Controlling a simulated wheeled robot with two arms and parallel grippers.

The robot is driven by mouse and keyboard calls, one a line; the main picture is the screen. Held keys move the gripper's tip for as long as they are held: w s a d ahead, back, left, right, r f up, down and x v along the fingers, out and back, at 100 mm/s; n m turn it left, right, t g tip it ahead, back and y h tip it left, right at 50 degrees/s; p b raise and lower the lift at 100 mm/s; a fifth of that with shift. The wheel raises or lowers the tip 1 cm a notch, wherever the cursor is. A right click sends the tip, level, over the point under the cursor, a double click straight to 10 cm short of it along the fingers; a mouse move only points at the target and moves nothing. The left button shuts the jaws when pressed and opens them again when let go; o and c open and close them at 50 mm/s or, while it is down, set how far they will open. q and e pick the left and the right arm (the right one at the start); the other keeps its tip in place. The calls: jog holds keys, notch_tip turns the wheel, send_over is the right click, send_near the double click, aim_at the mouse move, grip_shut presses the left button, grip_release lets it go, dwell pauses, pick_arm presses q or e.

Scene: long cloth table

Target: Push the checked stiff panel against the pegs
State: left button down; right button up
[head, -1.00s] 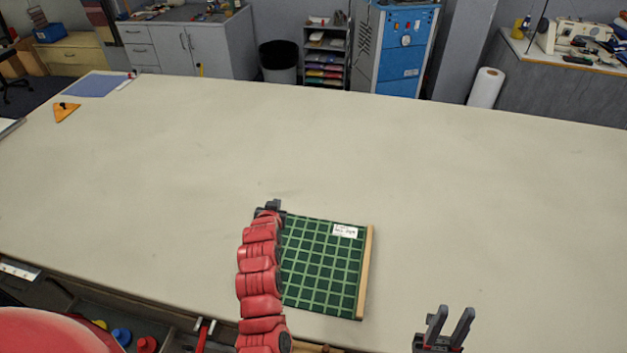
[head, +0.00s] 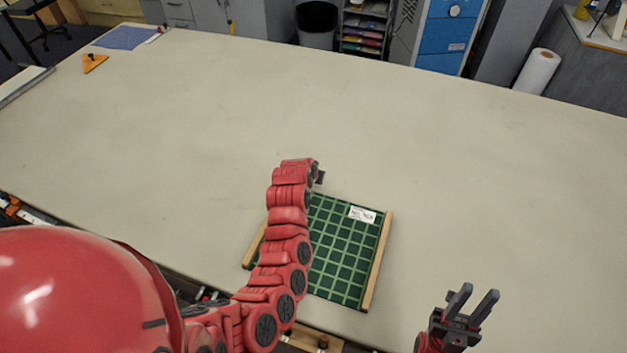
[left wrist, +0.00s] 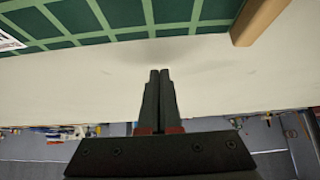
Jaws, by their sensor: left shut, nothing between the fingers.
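The checked panel (head: 340,262) is green with light grid lines and a white label. It lies on the table near the front edge, with pale wooden strips at its left (head: 256,243) and right (head: 377,262) sides. My left arm covers part of it. My left gripper (head: 320,177) is just past its far edge, towards the left corner. In the left wrist view the shut, empty fingers (left wrist: 160,75) point at the panel (left wrist: 115,20), with a small gap visible in the picture. My right gripper (head: 474,303) is open and empty, right of the panel. I cannot make out the pegs for certain.
The cloth table (head: 230,110) is clear beyond and to the right of the panel. An orange triangular piece (head: 95,63) and a blue sheet (head: 125,38) lie at the far left. A wooden piece with a dark knob (head: 323,342) shows by the front edge.

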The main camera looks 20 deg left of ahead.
aim_at(315, 186)
pick_arm(q)
jog(key=shift+b+x, duration=0.35)
jog(key=shift+x, duration=0.45)
jog(key=s+p, duration=0.3)
jog(key=shift+r, duration=0.25)
jog(key=shift+s+p, duration=0.3)
jog(key=shift+p, duration=0.1)
jog(key=shift+s+f, duration=0.1)
jog(key=shift+s, duration=0.3)
jog(key=shift+f, duration=0.1)
